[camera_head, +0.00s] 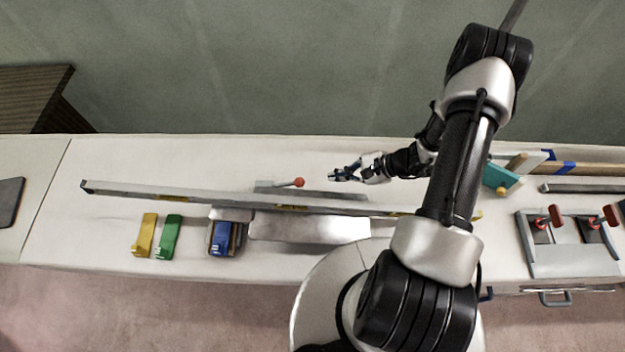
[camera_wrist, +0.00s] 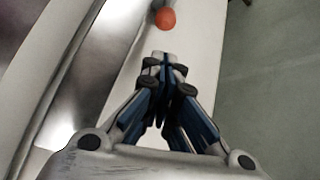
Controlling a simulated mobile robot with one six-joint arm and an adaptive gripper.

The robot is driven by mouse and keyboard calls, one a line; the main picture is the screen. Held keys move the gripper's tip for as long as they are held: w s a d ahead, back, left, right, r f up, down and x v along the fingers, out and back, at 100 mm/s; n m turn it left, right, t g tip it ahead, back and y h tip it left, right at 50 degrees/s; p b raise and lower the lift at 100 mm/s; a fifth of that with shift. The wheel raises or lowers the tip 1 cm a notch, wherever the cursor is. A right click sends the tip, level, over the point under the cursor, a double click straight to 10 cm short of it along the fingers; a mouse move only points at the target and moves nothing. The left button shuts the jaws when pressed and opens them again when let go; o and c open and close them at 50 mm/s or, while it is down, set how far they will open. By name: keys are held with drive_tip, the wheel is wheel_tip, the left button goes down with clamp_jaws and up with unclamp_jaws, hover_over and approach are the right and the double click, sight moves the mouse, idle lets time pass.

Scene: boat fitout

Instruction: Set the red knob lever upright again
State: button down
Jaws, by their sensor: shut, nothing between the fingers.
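The red knob (camera_head: 299,182) is at the right end of a short grey lever (camera_head: 285,185), which lies tilted low toward the right on a metal base behind the long level bar. In the wrist view the red knob (camera_wrist: 165,18) is at the top, just beyond my fingertips, with part of its lever cut off by the frame's edge. My gripper (camera_head: 334,176) is shut and empty. It is to the right of the knob with a small gap between them, and its fingertips (camera_wrist: 162,62) point toward the knob.
A long metal bar (camera_head: 150,192) runs across the bench in front of the lever. A panel with red-handled parts (camera_head: 570,262) is at the right. The bench behind the lever is clear.

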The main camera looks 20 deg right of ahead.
drive_tip(key=b+x, duration=0.2)
drive_tip(key=x, duration=0.8)
drive_tip(key=shift+d+r, duration=0.1)
